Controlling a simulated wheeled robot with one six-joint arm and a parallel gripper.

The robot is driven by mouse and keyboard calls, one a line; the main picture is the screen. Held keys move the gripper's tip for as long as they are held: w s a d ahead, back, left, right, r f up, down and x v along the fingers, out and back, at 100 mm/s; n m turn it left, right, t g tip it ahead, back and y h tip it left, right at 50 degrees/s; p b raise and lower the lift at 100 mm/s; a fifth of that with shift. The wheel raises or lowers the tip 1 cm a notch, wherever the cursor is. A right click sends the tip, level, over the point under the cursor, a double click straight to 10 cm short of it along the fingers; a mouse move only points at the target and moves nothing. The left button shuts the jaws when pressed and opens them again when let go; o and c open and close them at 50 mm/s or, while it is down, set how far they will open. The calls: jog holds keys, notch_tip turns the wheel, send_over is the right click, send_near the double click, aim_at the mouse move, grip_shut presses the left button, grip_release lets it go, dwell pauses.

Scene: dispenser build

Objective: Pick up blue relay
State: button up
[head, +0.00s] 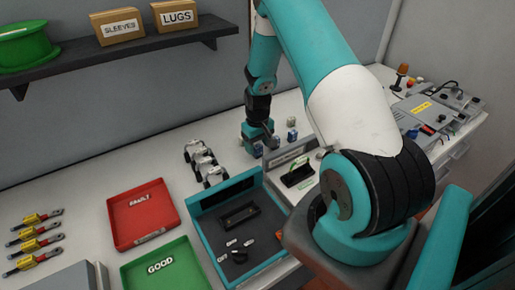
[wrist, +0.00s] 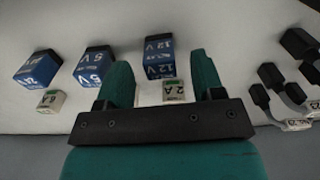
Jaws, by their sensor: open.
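Three blue relays with white labels show in the wrist view: a 24 V relay (wrist: 37,68) at the left, a 5 V relay (wrist: 93,66) left of my gripper, and a 12 V relay (wrist: 160,55) at the middle. My gripper (wrist: 161,62) is open, with its teal fingers on either side of the 12 V relay in the picture. I cannot tell whether they touch it. In the head view my gripper (head: 257,138) is low over the back of the bench, beside small blue relays (head: 291,135). It partly hides that area.
Small pale fuses, marked 6 A (wrist: 51,100) and 2 A (wrist: 174,91), lie near the relays. The head view shows a red tray (head: 142,214), a green tray (head: 163,268) and a teal-edged fixture (head: 226,190) nearer on the bench.

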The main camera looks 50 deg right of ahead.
jog(key=shift+f, duration=1.15)
jog(key=c, duration=1)
jog(key=shift+r, duration=0.1)
